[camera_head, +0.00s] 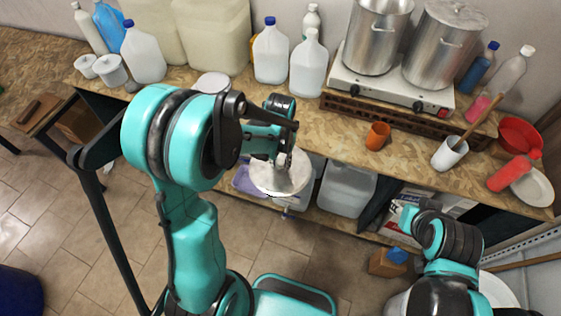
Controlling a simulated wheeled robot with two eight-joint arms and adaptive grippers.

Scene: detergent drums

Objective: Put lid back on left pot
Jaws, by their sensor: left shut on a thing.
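The left pot (371,42) is a tall silver metal pot on the left side of the two-burner stove. Its top is open and I can see into it. The lid (281,178) is a round, pale metal disc. My left gripper (283,160) is shut on the lid by its top and holds it out in front of the counter's front edge, left of and nearer than the stove. The lid is well apart from the left pot. My right arm reaches in at the lower right, but its gripper fingers do not show.
The right pot (441,48) has its lid on. The stove (388,90) stands on a brown crate. An orange cup (377,136) and a white mug (449,153) stand in front. White jugs (308,66) stand left of the stove. Free counter lies between jugs and cup.

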